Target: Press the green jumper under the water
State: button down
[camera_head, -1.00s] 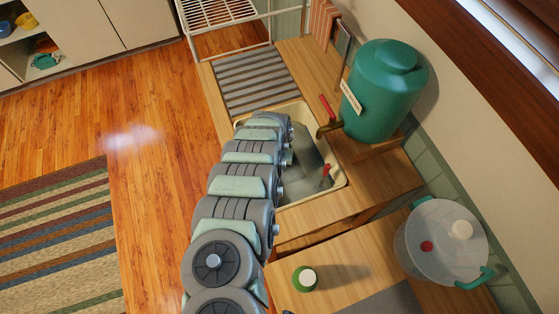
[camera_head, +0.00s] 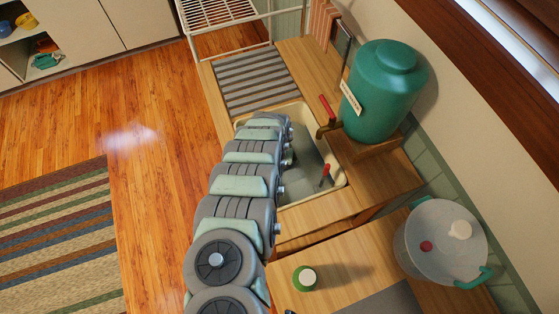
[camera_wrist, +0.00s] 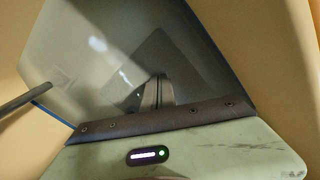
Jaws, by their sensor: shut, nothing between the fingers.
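The basin (camera_head: 339,183) is cream, set into the wooden counter, and holds greyish water (camera_head: 309,162). The water also fills much of the wrist view (camera_wrist: 95,65). My arm reaches over the basin's left part and hides my gripper in the head view. In the wrist view my gripper (camera_wrist: 158,78) shows as two dark fingers, shut with nothing between them, pointing down at the water. A darker, angular patch lies in the water around the fingertips; I cannot tell whether it is cloth, shadow or reflection. I cannot make out the green jumper in either view.
A green water tank (camera_head: 384,92) with a brass tap (camera_head: 328,127) stands right of the basin. A grey striped mat (camera_head: 254,80) lies behind it. A clear lidded tub (camera_head: 440,250) and a green bottle (camera_head: 304,279) stand nearer. A grey rod (camera_wrist: 22,101) crosses the wrist view's left edge.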

jog(key=shift+r, duration=0.15)
dwell(0.3)
notch_tip(320, 180, up, 7)
jog(key=p, duration=0.6)
notch_tip(320, 180, up, 14)
jog(key=p, duration=1.1)
dwell(0.3)
dwell(0.9)
